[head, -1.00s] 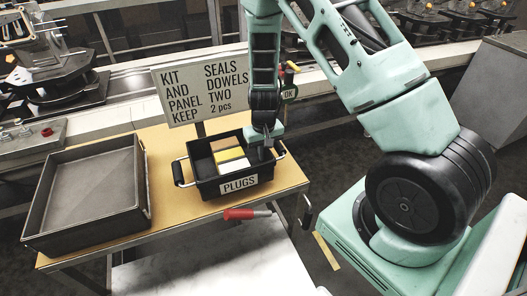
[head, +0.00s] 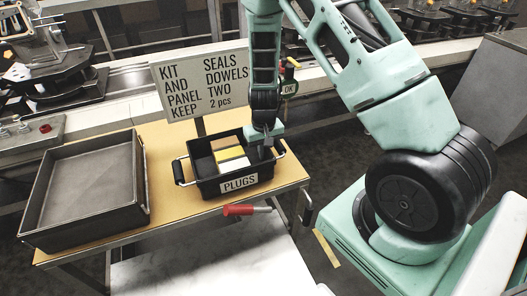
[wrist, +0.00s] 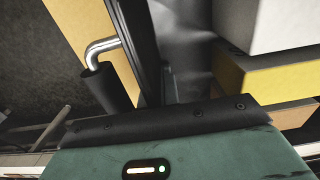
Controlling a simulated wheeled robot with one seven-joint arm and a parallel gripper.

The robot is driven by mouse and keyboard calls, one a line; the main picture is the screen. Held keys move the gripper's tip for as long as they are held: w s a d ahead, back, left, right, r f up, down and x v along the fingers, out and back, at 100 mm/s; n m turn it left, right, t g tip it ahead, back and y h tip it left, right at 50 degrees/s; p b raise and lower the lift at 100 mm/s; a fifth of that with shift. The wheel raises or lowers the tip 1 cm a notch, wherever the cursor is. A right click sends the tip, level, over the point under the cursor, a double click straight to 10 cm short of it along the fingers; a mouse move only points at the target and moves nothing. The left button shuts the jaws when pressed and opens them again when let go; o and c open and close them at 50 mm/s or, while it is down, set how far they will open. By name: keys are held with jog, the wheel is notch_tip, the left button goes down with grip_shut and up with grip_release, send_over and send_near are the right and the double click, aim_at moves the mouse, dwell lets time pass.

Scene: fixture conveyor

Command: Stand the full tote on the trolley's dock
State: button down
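The black tote (head: 208,189), labelled PLUGS, stands upright on the tan tabletop (head: 170,215). It holds tan, yellow and white blocks (head: 231,158) and has a bar handle at each end. My gripper (head: 267,148) is down at the tote's right end, close to its rim and right handle (head: 280,149). The wrist view shows one handle (wrist: 97,75) with a silver bend at left and the tote's wall (wrist: 140,45) just ahead of my gripper's body. The fingertips are hidden, so I cannot tell whether they grip. I cannot make out which part is the trolley's dock.
An empty black tray (head: 88,190) fills the left of the tabletop. A sign (head: 201,83) stands behind the tote. A red-handled lever (head: 239,210) sticks out at the front edge. A pale marbled surface (head: 215,265) lies in front. A conveyor (head: 130,80) runs behind.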

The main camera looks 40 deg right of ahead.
jog(key=shift+f+b, duration=0.3)
jog(key=shift+f, duration=0.05)
dwell(0.3)
jog(key=c, duration=1.6)
grip_release()
jog(key=shift+o, duration=0.2)
notch_tip(320, 180, up, 18)
jog(key=shift+f, duration=0.25)
